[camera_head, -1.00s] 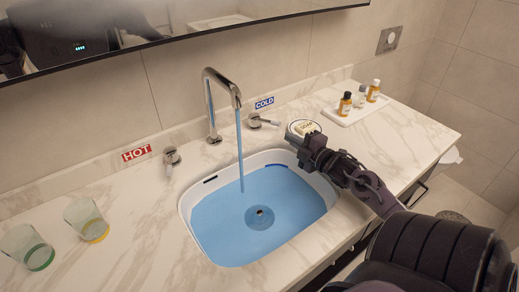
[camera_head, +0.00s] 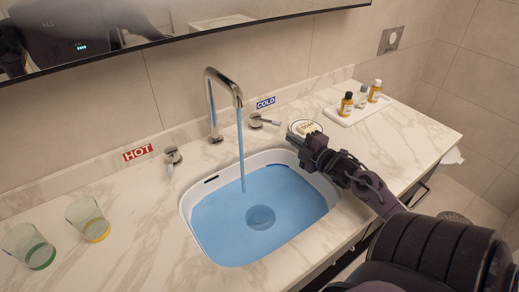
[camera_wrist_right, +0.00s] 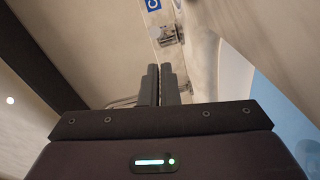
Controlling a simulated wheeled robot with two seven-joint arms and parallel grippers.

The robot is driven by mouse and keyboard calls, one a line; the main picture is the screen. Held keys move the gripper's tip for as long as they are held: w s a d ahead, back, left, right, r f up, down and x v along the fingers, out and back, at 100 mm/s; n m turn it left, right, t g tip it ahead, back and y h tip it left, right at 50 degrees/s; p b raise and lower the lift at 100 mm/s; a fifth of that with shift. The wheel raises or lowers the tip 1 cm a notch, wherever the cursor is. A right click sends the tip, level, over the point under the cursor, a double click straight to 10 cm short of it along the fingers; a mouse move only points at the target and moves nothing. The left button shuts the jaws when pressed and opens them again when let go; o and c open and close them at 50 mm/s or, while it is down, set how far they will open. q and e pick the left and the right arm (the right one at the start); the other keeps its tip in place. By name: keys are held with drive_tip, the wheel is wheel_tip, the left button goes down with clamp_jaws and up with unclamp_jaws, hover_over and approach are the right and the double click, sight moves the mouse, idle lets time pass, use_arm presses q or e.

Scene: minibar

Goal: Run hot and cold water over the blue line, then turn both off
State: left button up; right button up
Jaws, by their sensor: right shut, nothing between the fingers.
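The chrome faucet (camera_head: 212,100) pours a blue stream (camera_head: 241,150) into the white basin (camera_head: 187,210). Blue water (camera_head: 225,225) covers the basin floor and reaches up the walls. The hot handle (camera_head: 173,155) stands left of the spout by the red HOT label (camera_head: 138,152). The cold handle (camera_head: 263,121) stands right of it by the blue COLD label (camera_head: 265,103). It also shows ahead of my fingers in the wrist view (camera_wrist_right: 168,34). My right gripper (camera_head: 302,142) is shut and empty above the basin's back right corner, apart from the cold handle.
A soap (camera_head: 307,128) on a round dish is just behind my right gripper. A white tray (camera_head: 340,119) with small bottles stands at the back right. Two glasses (camera_head: 28,247) (camera_head: 88,220) stand at the front left. The mirror (camera_head: 200,22) overhangs the back. The left counter is mostly clear.

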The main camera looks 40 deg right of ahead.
drive_tip(key=o, duration=0.5)
drive_tip(key=shift+c, duration=0.2)
drive_tip(key=shift+o, duration=0.9)
drive_tip(key=w+a+n+y, duration=0.2)
drive_tip(key=w+a+y, duration=0.1)
drive_tip(key=a, duration=0.5)
drive_tip(key=w+a+r+n+g+y, duration=0.1)
drive_tip(key=w+a+n+y, duration=0.1)
drive_tip(key=a, duration=0.5)
drive_tip(key=w+y, duration=0.1)
drive_tip(key=w, duration=0.1)
drive_tip(key=shift+w+a+n+g+b, duration=0.3)
drive_tip(key=shift+w+a+b, duration=0.05)
drive_tip(key=shift+b, duration=0.05)
drive_tip(key=n+g+y, duration=0.4)
drive_tip(key=n, duration=0.1)
approach(170, 165)
drive_tip(key=w+a+f, duration=0.2)
drive_tip(key=x, duration=0.7)
drive_tip(key=shift+r+p, duration=0.2)
drive_tip(key=shift+p, duration=0.1)
clamp_jaws()
